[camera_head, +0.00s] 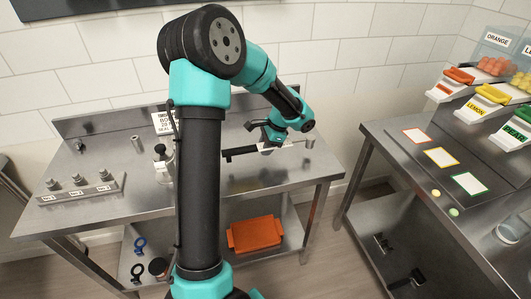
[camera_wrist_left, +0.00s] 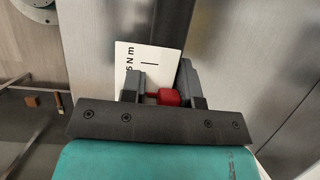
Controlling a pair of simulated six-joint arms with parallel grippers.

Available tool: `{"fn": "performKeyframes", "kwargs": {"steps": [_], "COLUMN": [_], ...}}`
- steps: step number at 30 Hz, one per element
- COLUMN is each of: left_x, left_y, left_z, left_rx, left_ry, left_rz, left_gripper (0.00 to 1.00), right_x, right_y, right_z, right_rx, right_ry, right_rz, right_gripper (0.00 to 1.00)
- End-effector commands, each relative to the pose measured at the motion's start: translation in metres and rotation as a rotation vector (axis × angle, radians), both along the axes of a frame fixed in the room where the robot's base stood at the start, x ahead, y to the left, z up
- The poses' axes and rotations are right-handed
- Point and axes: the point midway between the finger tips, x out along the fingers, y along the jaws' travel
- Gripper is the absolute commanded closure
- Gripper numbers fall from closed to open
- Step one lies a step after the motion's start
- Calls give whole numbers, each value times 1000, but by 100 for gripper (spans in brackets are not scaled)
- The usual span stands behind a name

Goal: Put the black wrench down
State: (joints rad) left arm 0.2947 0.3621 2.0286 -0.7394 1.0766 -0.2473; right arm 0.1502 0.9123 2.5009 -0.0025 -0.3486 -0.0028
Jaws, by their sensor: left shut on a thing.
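My left gripper (camera_head: 266,146) is low over the left metal table's right part. It is shut on the black wrench (camera_head: 239,153), whose dark handle points left in the head view. A silver bar (camera_head: 292,145) runs right from the gripper to a small upright metal piece. In the left wrist view the fingers (camera_wrist_left: 162,92) have a small red part (camera_wrist_left: 169,97) between them, with a dark bar above and a white label (camera_wrist_left: 131,66) reading "5 N m" beside it. Whether the wrench touches the table is unclear. My right gripper is out of view.
A block with several metal parts (camera_head: 82,189) stands at the table's left. A small upright fixture (camera_head: 162,165) stands left of my arm. Below are an orange tray (camera_head: 255,234) and blue (camera_head: 140,245) and black (camera_head: 137,272) ring-ended tools. The right table (camera_head: 395,135) holds coloured-rimmed cards.

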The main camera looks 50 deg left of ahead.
Motion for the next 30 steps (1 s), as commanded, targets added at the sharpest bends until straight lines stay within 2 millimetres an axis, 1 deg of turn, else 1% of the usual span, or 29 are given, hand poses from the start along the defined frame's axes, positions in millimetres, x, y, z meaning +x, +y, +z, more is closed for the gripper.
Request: {"fn": "performKeyframes", "kwargs": {"steps": [5,9,13,26,27,30], "left_x": [7,5,5,6,6,6], "left_y": [8,7,7,6,6,6], "left_z": [-1,-22,-35,-39,-39,-39], "left_rx": [0,-1,0,1,0,0], "left_ry": [0,3,1,0,-1,0], "left_rz": [1,0,-1,0,0,0], "left_gripper": [100,100,100,100,68,58], "right_x": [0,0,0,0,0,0], "right_y": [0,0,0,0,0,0], "right_z": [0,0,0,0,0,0], "right_rx": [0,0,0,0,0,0], "right_ry": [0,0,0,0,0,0], "right_rz": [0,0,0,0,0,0], "right_gripper": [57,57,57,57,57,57]}}
